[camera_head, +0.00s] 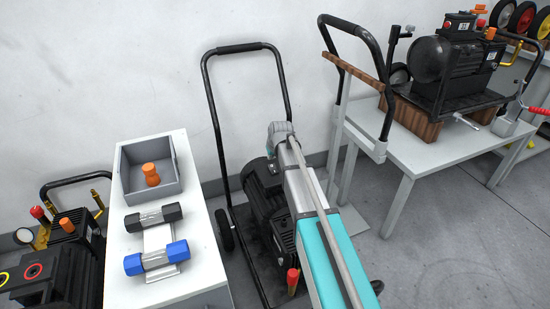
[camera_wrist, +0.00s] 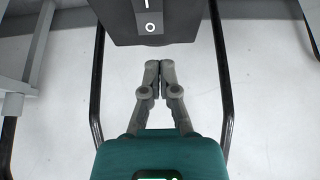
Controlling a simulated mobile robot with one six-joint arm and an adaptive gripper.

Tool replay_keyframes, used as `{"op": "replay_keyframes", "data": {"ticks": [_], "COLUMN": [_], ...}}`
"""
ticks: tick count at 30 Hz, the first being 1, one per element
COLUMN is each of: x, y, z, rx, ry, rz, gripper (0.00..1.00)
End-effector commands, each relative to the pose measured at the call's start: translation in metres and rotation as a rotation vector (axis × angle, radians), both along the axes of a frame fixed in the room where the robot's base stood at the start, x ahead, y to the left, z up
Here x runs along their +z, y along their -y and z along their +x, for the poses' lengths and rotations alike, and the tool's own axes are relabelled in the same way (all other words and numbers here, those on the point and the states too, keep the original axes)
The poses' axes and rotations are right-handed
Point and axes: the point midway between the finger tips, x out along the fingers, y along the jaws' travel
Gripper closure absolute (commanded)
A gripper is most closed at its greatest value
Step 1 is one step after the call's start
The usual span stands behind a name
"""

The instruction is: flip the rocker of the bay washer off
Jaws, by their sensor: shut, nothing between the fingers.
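A dark washer housing (camera_wrist: 185,22) fills the top middle of the wrist view. Its rocker (camera_wrist: 150,12) carries a white bar mark above a white ring mark and is cut off by the top edge; I cannot tell which side is pressed. My gripper (camera_wrist: 160,65) is shut and empty, with its fingertips just below the housing in the picture; the gap in depth is unclear. In the head view a black washer (camera_head: 265,205) stands on a trolley with a tall black handle (camera_head: 210,100), partly hidden behind my arm. The rocker is not visible there.
Black trolley rails (camera_wrist: 98,85) run on both sides of my gripper. A white table (camera_head: 200,240) with a grey bin (camera_head: 180,185) and two rollers stands left. Another machine (camera_head: 450,65) sits on a table (camera_head: 405,155) at right. A third machine (camera_head: 85,240) is at far left.

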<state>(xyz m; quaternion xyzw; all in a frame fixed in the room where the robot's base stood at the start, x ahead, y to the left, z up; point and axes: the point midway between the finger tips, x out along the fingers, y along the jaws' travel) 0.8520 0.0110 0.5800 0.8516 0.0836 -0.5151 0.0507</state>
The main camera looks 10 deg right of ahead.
Motion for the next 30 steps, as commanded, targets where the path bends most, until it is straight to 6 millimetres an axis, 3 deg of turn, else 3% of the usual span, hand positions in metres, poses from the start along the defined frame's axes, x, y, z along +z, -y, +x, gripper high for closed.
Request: {"op": "replay_keyframes", "data": {"ticks": [15, 30], "x": [-0.043, -0.051], "y": [-0.004, -0.006], "z": [0.021, 0.026], "rx": [0.000, 0.000], "ry": [0.000, 0.000], "rz": [0.000, 0.000], "gripper": [1.00, 1.00]}}
